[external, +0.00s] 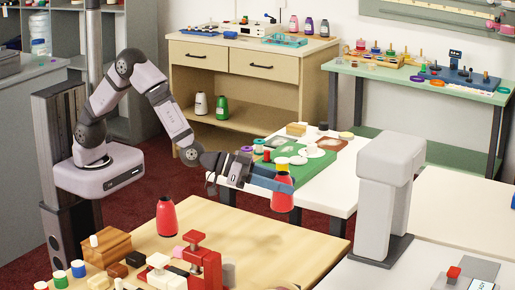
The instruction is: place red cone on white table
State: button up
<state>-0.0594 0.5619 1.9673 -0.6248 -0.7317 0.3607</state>
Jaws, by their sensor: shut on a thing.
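A red cone (282,201) with a tapered body hangs upright in my gripper (284,184), which is shut on it. Blue fingers cross its upper part. A yellow piece shows just above the cone; I cannot tell whether it belongs to it. The white table (341,180) stands behind the wooden table, and the held cone overlaps its near left edge in the picture. I cannot tell whether the cone is over that table or in front of it. A second red, cone-like thing (166,216) stands on the wooden table (285,250) at left.
A green mat (302,178) and several small items cover much of the white table; its right front part is bare. A grey upright machine (387,196) stands just right of it. A red clamp-like device (204,262) and small blocks crowd the wooden table's near left.

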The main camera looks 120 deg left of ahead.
jog(key=s+a+r+n+g+y+p, duration=0.1)
jog(key=a+n+g+y, duration=0.1)
jog(key=a, duration=0.9)
jog(key=s+a+r+n+g+y, duration=0.1)
jog(key=a+r+n+y, duration=0.1)
jog(key=a, duration=0.9)
jog(key=w+a+r+m+t+h, duration=0.1)
jog(key=w+r, duration=0.3)
jog(key=shift+w+a+r, duration=0.35)
jog(key=shift+f+b, duration=0.45)
jog(key=shift+f, duration=4.55)
jog(key=shift+f, duration=0.1)
jog(key=o, duration=1.1)
jog(key=shift+f, duration=0.1)
